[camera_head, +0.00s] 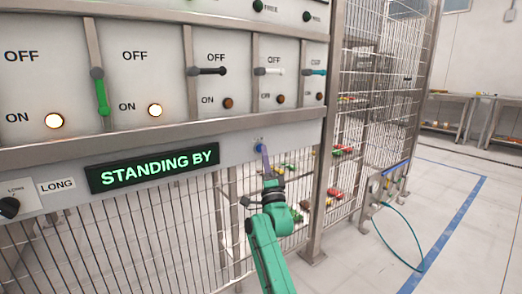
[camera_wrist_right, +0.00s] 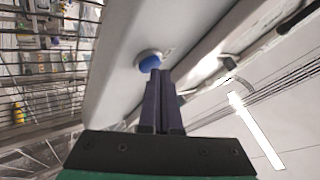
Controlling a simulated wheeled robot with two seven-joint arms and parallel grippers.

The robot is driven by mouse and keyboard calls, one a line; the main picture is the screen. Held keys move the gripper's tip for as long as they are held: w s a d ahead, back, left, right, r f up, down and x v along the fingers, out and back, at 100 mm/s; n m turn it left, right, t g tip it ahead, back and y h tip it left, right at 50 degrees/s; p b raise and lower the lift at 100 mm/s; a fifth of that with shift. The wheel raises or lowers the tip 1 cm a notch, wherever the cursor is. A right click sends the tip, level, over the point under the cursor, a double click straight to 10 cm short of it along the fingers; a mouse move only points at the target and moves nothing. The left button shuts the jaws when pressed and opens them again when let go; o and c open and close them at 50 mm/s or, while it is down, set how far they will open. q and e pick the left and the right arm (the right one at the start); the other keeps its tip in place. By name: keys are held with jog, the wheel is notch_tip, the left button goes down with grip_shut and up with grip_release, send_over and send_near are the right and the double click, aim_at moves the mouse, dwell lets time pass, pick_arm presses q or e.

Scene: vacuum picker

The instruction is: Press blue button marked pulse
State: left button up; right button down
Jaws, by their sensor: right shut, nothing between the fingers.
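The blue button (camera_wrist_right: 150,62) sits in a pale round collar on the grey panel in the right wrist view. In the head view the blue button (camera_head: 259,148) shows small on the lower panel strip, right of the green "STANDING BY" display (camera_head: 152,168). My right gripper (camera_wrist_right: 160,74) is shut with nothing between its fingers. Its dark purple fingertips are at the button's near edge and overlap it in the picture; I cannot tell whether they touch it. The right gripper (camera_head: 263,150) also shows just below the button in the head view. No "pulse" label is readable. My left gripper is out of view.
Levers marked ON and OFF line the panel above, including a green lever (camera_head: 102,95) that is down. A black knob (camera_head: 9,208) is at lower left beside a "LONG" label. Wire mesh fencing and a metal post (camera_head: 323,150) stand close to my right arm.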

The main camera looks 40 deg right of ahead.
jog(key=shift+w, duration=0.2)
jog(key=shift+s, duration=0.1)
dwell(0.4)
jog(key=shift+s+p, duration=0.5)
jog(key=shift+s, duration=0.15)
jog(key=s+p, duration=0.3)
jog(key=s, duration=0.2)
jog(key=shift+a, duration=0.1)
dwell(0.6)
